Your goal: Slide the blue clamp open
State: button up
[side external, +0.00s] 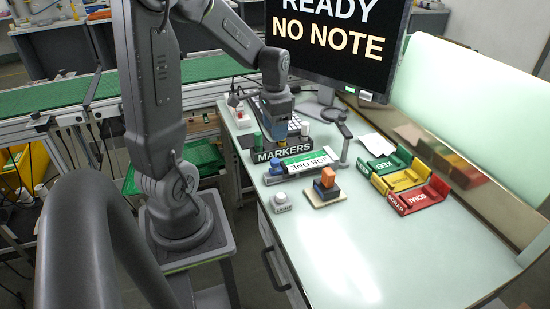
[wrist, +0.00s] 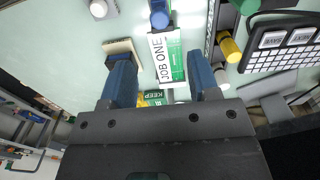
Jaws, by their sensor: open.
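The blue clamp (side external: 276,171) sits at the left end of the white and green JOB ONE card (side external: 308,161) on the bench. In the wrist view the blue clamp (wrist: 159,14) shows at the top edge, at the end of the card (wrist: 166,58); its far part is cut off. My gripper (side external: 281,112) is above the back left of the bench, over the MARKERS holder area, and clear of the clamp. In the wrist view my gripper (wrist: 160,64) has its two blue fingers wide apart, with nothing held between them.
The MARKERS holder (side external: 283,151) stands just behind the card. A grey button box (side external: 281,202) is at the left edge. Green, yellow and red trays (side external: 424,197) are right. The front right bench is clear.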

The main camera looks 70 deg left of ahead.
aim_at(275, 160)
notch_tip(275, 160, down, 10)
jog(key=shift+f, duration=0.25)
jog(key=shift+c, duration=0.4)
grip_shut()
